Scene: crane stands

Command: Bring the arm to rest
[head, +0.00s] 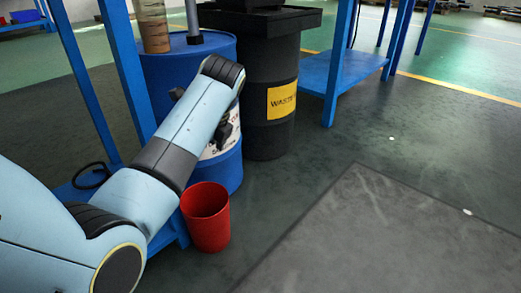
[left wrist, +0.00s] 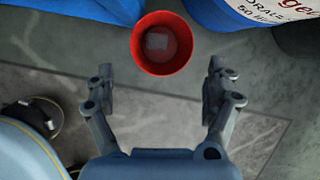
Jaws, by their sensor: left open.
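My left arm (head: 190,125) comes in from the left in the head view and reaches up and across in front of a blue drum. Its gripper is mostly hidden behind the arm there. In the left wrist view my left gripper (left wrist: 160,76) is open, with its two fingers wide apart and nothing between them. A red bin (head: 207,218) stands on the floor below the arm. The bin also shows in the left wrist view (left wrist: 160,66), beyond the fingertips, with a small pale piece inside. My right gripper is in neither view.
The blue drum (head: 226,172) and a black drum with a yellow label (head: 281,101) stand behind the arm. Blue bench legs (head: 127,75) rise at the left. A blue bench (head: 345,65) stands farther back. The floor at the right is mostly clear, with a grey slab-like surface (head: 390,240) in front.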

